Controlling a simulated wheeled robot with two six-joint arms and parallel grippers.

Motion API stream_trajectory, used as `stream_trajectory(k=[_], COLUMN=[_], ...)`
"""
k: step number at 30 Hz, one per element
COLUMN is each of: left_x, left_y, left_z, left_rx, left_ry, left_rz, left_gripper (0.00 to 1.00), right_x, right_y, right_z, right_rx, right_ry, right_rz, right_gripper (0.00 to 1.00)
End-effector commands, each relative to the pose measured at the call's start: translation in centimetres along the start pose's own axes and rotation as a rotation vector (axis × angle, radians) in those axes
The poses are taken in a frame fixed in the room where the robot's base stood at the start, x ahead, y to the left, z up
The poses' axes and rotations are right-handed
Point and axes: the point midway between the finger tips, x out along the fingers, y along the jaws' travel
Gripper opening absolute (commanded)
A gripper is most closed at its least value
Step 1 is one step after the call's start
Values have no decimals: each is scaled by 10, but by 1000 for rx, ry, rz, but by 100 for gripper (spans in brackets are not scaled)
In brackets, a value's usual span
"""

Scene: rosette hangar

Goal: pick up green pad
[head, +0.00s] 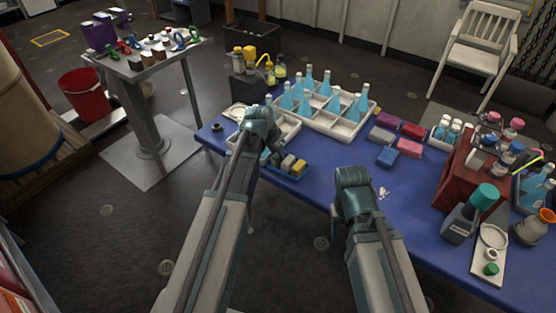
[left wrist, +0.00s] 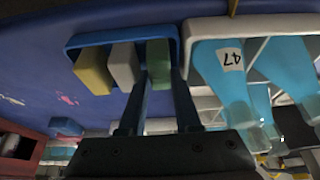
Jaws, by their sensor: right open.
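The green pad (left wrist: 158,62) stands in a small blue tray (left wrist: 95,37), at the end of a row beside a grey pad (left wrist: 122,65) and a yellow pad (left wrist: 92,73). My left gripper (left wrist: 160,85) has one finger on each side of the green pad, close against it. I cannot tell whether they press on it. In the head view my left gripper (head: 272,152) reaches down over the tray's left end, and the green pad is hard to make out there. My right gripper (head: 353,190) is over the table's front edge, open, with its fingertips hidden.
White crates (head: 340,128) with blue flasks stand behind the tray. In the left wrist view a flask marked 47 (left wrist: 225,70) is close to the right finger. Several coloured blocks (head: 400,148) lie right of centre. A red box (head: 455,185) and bottles crowd the right end.

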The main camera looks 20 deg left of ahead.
Motion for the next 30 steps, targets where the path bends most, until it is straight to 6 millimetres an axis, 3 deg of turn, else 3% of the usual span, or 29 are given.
stream_trajectory(k=[1,3,17,23,30], left_x=[0,0,-4,-20,-54], left_y=[0,0,0,0,0], left_z=[0,0,-2,-8,-22], left_rx=[0,0,0,0,0], left_ry=[0,0,0,0,0], left_rz=[0,0,0,0,0], left_gripper=[9,0,0,0,0], right_x=[0,0,-4,-22,-58], right_y=[0,0,0,2,6], right_z=[0,0,0,1,3], right_rx=[0,0,0,0,1], right_ry=[0,0,0,0,0], right_rz=[0,0,0,0,0], right_gripper=[50,50,50,50,50])
